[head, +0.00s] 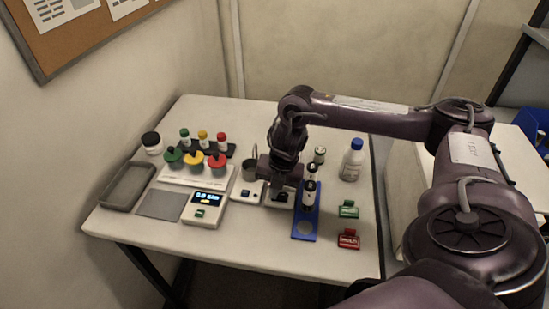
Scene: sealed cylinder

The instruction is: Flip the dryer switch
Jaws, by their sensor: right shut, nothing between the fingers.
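A small white box with a black switch (279,197) stands near the middle of the table; I take it for the dryer switch, though no label is readable. My right gripper (276,187) points down just above and behind this box. It is shut and empty, and its wrist hides part of the box. Whether the fingertips touch the switch cannot be told. The switch's position is too small to read. My left gripper is out of view.
A blue tray (304,236) with black-and-white vials stands close right of the gripper. A scale (205,208) and metal cup (249,172) are to its left. A blue-capped bottle (352,164), green clip (348,210) and red clip (348,240) stand farther right. The front table edge is clear.

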